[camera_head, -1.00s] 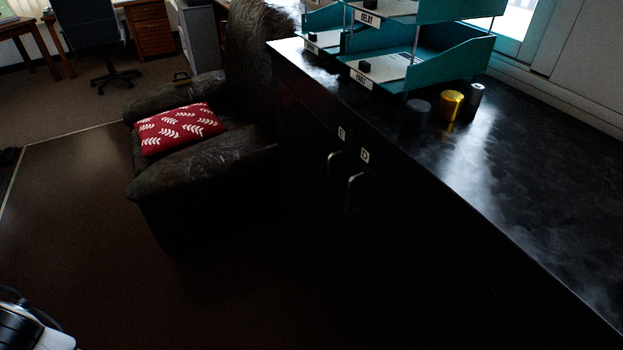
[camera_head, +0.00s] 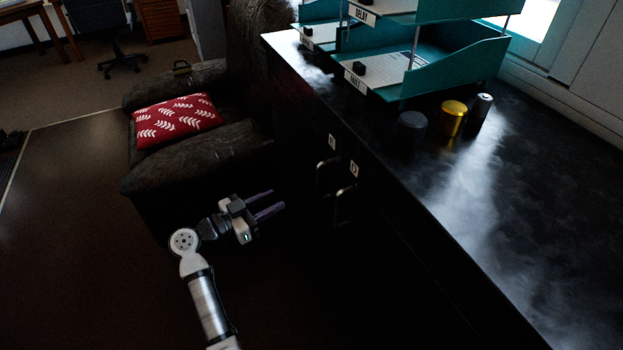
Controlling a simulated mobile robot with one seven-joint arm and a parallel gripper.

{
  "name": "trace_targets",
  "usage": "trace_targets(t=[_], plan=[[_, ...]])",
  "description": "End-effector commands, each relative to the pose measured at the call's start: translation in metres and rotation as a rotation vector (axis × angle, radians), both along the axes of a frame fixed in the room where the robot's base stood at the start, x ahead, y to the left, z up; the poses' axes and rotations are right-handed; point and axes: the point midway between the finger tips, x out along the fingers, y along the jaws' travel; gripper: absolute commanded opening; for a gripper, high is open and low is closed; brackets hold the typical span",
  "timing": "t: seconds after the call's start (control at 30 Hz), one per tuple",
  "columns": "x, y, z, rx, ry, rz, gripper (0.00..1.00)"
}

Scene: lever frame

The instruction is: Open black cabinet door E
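The black cabinet (camera_head: 400,235) stands on the right with a dark front. Door E (camera_head: 306,165) carries a small white label E (camera_head: 332,142) near its top and appears shut. Its curved metal handle (camera_head: 321,176) is below and left of the label. The handle of door D (camera_head: 339,204) is close beside it, under label D (camera_head: 354,169). My gripper (camera_head: 278,199) is left of the handles, its two purple fingers parted and pointing right toward the cabinet. It is open and empty, apart from the handle. The lower door edges are lost in darkness.
A dark leather armchair (camera_head: 196,153) with a red cushion (camera_head: 176,121) stands left of the cabinet, behind my arm. Teal trays (camera_head: 455,62), a dark cylinder (camera_head: 411,128), a gold cylinder (camera_head: 453,117) and a battery-like cylinder (camera_head: 482,109) are on the cabinet top. Floor at left is clear.

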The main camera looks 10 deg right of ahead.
Motion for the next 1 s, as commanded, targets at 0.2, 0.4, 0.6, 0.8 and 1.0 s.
trace_targets(t=[0.2, 0.4, 0.6, 0.8, 1.0], plan=[[0.013, -0.035, 0.003, 0.000, 0.001, -0.004, 0.32], [0.030, -0.075, 0.004, 0.000, -0.002, -0.004, 0.32], [0.043, -0.106, 0.002, 0.000, -0.003, -0.001, 0.32], [0.049, -0.120, 0.002, -0.001, -0.004, 0.001, 0.32], [0.050, -0.122, 0.001, -0.002, -0.004, 0.002, 0.32]])
